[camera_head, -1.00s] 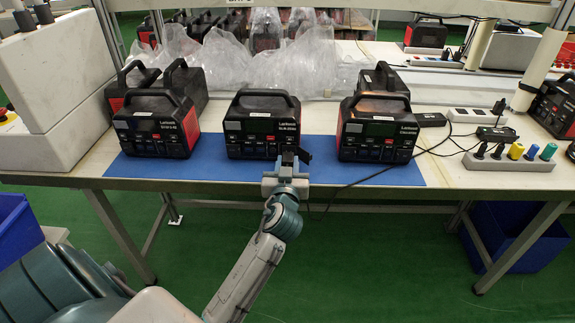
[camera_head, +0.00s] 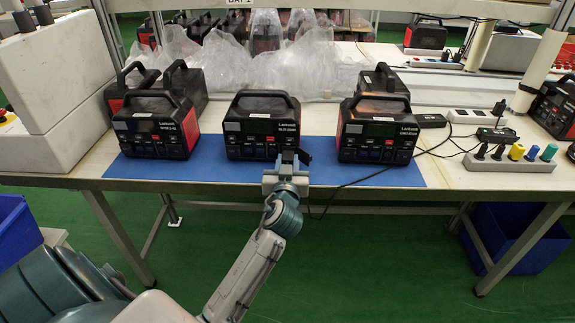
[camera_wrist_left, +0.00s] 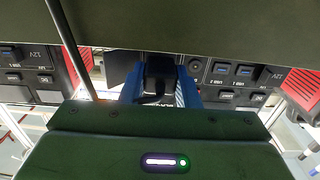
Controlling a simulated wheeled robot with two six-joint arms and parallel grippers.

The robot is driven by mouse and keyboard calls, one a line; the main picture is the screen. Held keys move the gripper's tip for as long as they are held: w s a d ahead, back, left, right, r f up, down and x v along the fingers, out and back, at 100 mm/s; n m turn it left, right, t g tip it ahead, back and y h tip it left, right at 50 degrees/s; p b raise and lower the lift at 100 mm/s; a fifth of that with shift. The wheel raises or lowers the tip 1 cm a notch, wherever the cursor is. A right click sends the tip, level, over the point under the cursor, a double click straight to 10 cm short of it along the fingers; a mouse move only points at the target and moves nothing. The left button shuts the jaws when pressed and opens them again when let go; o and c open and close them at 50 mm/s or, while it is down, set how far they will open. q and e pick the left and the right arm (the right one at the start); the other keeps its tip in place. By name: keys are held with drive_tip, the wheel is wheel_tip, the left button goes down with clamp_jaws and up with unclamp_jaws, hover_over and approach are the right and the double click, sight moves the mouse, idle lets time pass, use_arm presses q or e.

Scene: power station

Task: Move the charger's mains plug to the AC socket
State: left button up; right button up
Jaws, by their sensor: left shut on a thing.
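My left gripper (camera_head: 290,160) is at the front of the middle power station (camera_head: 262,126), near its lower right. In the left wrist view the blue fingers (camera_wrist_left: 160,92) are shut on a black plug (camera_wrist_left: 158,72), with the station's front panel behind it. A black cable (camera_head: 340,187) runs from near the gripper to the right across the blue mat. The AC socket and whether the plug touches the panel are hidden by the gripper. My right gripper is not in view.
Other power stations stand left (camera_head: 155,124) and right (camera_head: 378,129) on the blue mat (camera_head: 215,171). A white power strip (camera_head: 470,116), a black charger (camera_head: 497,134) and a grey holder with coloured handles (camera_head: 508,162) lie at right. The mat's front strip is mostly clear.

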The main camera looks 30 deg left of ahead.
use_arm(q)
drive_tip(key=shift+w+a, duration=0.1)
drive_tip(key=shift+w, duration=0.1)
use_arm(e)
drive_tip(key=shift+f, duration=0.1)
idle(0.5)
use_arm(q)
drive_tip(key=o, duration=1.2)
drive_tip(key=shift+c, duration=0.2)
drive_tip(key=b+v, duration=0.1)
drive_tip(key=v, duration=1)
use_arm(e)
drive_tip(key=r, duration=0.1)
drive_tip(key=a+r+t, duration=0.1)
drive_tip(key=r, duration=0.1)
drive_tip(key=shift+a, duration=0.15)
use_arm(q)
drive_tip(key=shift+w, duration=0.1)
